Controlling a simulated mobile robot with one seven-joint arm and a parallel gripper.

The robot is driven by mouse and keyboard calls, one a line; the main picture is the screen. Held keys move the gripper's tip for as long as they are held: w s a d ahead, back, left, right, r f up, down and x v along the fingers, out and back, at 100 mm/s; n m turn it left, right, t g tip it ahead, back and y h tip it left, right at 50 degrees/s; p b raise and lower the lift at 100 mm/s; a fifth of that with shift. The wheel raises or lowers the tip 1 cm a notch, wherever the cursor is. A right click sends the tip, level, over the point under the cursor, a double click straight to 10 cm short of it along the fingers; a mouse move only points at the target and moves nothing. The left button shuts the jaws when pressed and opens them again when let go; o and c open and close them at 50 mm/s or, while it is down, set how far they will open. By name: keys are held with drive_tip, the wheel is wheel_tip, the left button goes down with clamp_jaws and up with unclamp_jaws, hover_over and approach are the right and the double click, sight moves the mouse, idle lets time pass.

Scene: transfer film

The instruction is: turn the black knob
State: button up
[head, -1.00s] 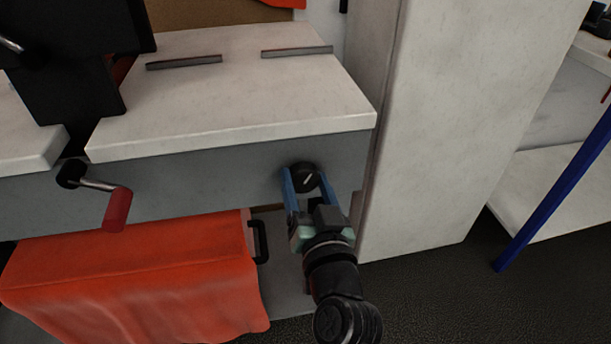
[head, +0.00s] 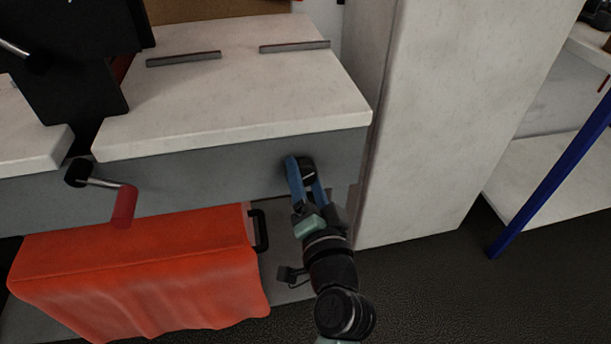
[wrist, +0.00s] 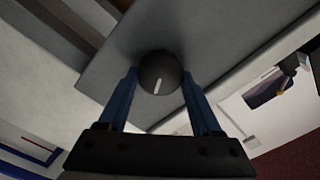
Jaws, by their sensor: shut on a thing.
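The black knob (head: 308,170) sits on the grey front panel (head: 225,174) below the white table top, near its right end. In the wrist view the round knob (wrist: 160,72) faces the camera and shows a white pointer line on its face. My gripper (head: 305,168) reaches up to it from below, with its two blue fingers on opposite sides of the knob. The gripper also shows in the wrist view (wrist: 160,80), shut on the knob and rolled relative to the panel. In the head view the left finger partly covers the knob.
A crank with a red handle (head: 124,206) sticks out of the panel to the left. An orange cloth (head: 140,265) hangs below, beside a black handle (head: 260,230). A pale pillar (head: 450,110) stands close on the right.

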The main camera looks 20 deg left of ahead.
drive_tip(key=shift+f, duration=0.1)
drive_tip(key=o, duration=1.4)
drive_tip(key=shift+c, duration=0.2)
drive_tip(key=v, duration=1.3)
